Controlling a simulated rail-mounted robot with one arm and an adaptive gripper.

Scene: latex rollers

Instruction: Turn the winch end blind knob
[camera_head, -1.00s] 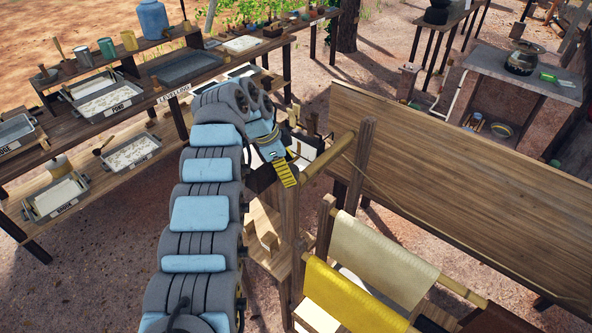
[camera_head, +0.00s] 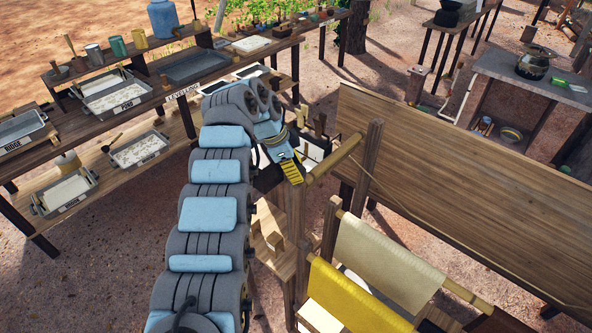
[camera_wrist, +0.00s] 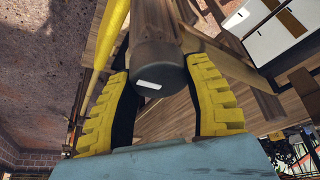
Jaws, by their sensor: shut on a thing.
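The winch end blind knob (camera_wrist: 158,68) is a dark grey cylinder with a small white mark on its end face. In the wrist view it sits between the two yellow ridged fingers of my gripper (camera_wrist: 162,82), which is shut on it. In the head view my gripper (camera_head: 291,168) is at the near end of a wooden roller (camera_head: 333,161) by an upright post. The knob is hidden there behind the gripper and arm.
A large wooden board (camera_head: 460,195) stands right of the gripper. Yellow (camera_head: 345,298) and cream (camera_head: 385,262) sheets hang on bars in front. A shelf table (camera_head: 200,78) with labelled trays stands behind left. Bare ground (camera_head: 150,205) lies between.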

